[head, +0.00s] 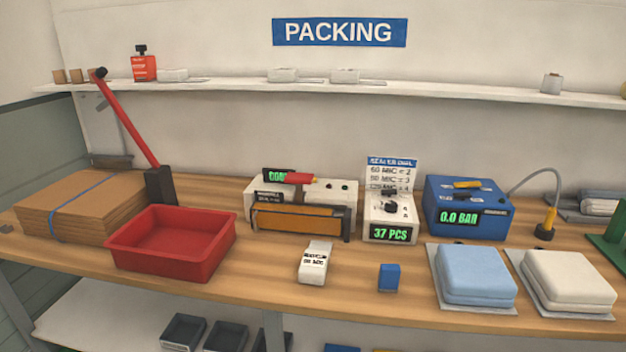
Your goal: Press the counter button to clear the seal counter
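The seal counter (376,233) is a small white box in the middle of the bench. Its green display (391,233) reads "37 PCS". A dark knob or button (391,207) sits on its upper face; I cannot tell which it is. A card (392,163) headed with what looks like "SEALER DIAL" stands behind it, with lines for film thickness. The white sealer (346,190) with an orange-brown front bar and red handle is just left of the counter. Its display is partly hidden by the handle. Neither of my grippers is in view.
A blue pump box (467,190) reading "0.0 BAR" stands right of the counter. A white labelled block (314,263) and a blue cube (389,277) lie in front. A red tray (170,270) and cardboard stack (80,205) are left; folded blue (475,270) and cream (567,277) pads are right.

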